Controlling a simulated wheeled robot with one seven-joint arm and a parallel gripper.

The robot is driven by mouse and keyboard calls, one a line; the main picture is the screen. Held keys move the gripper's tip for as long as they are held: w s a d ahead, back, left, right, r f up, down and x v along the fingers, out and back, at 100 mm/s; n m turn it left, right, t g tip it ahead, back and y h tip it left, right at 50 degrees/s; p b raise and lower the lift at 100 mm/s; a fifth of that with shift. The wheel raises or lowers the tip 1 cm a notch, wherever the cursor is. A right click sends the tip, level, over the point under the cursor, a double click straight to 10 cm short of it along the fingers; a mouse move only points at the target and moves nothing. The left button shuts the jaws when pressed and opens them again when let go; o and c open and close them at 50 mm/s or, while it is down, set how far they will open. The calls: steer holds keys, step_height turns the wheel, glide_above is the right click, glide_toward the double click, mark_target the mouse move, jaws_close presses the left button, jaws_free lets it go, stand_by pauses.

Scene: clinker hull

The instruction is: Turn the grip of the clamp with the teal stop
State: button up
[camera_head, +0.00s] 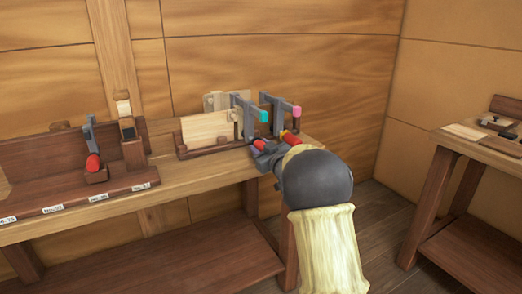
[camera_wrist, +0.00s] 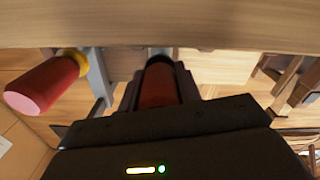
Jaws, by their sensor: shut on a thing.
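The clamp with the teal stop (camera_head: 247,112) stands at the right end of the bench, a grey clamp with a teal block at its bar's end. Its red grip (camera_head: 259,144) shows just in front of my gripper (camera_head: 263,154). In the wrist view my gripper (camera_wrist: 160,82) is shut around that red grip (camera_wrist: 158,88), one dark finger on each side. The grip's near end is hidden by the gripper body. A second grey clamp with a pink stop (camera_head: 283,110) stands just to the right. Its red grip with a yellow collar (camera_wrist: 45,85) is beside my gripper, apart from it.
Pale boards (camera_head: 207,130) stand in a dark wooden holder left of the clamps. Another clamp with a red grip (camera_head: 93,163) sits on a labelled rack at the left of the bench (camera_head: 165,182). A separate table (camera_head: 455,140) stands at the right, with floor between.

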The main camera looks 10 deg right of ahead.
steer(key=n+b, duration=0.2)
steer(key=n, duration=0.2)
steer(key=shift+f+n+b, duration=0.1)
steer(key=shift+n+b, duration=0.8)
steer(key=shift+n, duration=0.4)
steer(key=shift+r, duration=0.2)
steer(key=o, duration=1)
steer(key=p+v, duration=0.1)
steer(key=v, duration=1.6)
steer(key=shift+s+p, duration=0.2)
steer(key=shift+p, duration=0.15)
steer(key=shift+a, duration=0.1)
